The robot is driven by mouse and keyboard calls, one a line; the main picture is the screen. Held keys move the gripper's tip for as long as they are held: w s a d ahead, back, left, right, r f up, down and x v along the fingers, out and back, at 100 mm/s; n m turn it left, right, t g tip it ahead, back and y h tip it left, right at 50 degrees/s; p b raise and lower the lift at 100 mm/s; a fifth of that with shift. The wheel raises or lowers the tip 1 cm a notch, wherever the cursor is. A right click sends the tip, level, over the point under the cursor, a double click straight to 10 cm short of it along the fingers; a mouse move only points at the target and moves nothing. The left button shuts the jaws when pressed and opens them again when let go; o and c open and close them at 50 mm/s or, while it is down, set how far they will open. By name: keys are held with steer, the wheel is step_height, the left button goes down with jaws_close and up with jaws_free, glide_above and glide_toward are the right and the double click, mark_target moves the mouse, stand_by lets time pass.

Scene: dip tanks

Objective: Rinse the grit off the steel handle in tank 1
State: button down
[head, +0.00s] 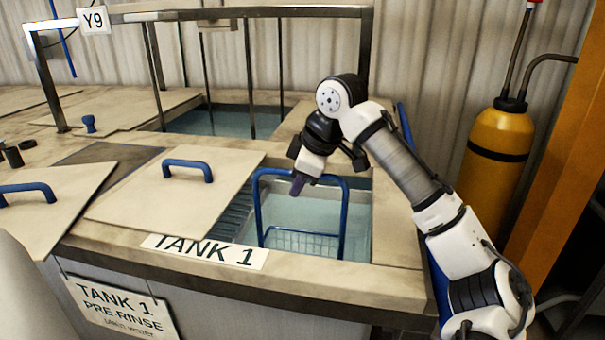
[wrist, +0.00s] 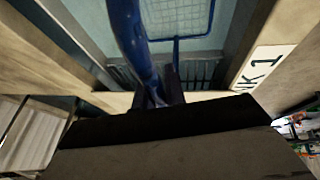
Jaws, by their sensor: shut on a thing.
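My gripper (head: 298,187) is above tank 1 and shut on the top bar of a blue basket frame (head: 345,225). The basket's wire mesh floor (head: 300,242) hangs inside the opening of tank 1 (head: 395,262), over or in the pale blue water; I cannot tell how deep. In the wrist view the blue bar (wrist: 128,35) runs between my fingers (wrist: 168,88), with the mesh (wrist: 187,13) beyond. I cannot make out a steel handle in the basket in either view.
A lid (head: 165,210) with a blue handle lies left of the opening, beside a dark slatted strip (head: 232,215). A second tank (head: 215,122) stands open behind, under a metal frame (head: 250,13). A yellow cylinder (head: 495,150) and an orange post (head: 560,150) stand at right.

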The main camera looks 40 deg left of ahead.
steer(key=shift+f, duration=0.45)
steer(key=shift+d, duration=0.1)
steer(key=shift+a+p, duration=0.2)
steer(key=shift+p, duration=1.1)
stand_by(0.5)
steer(key=shift+d, duration=0.1)
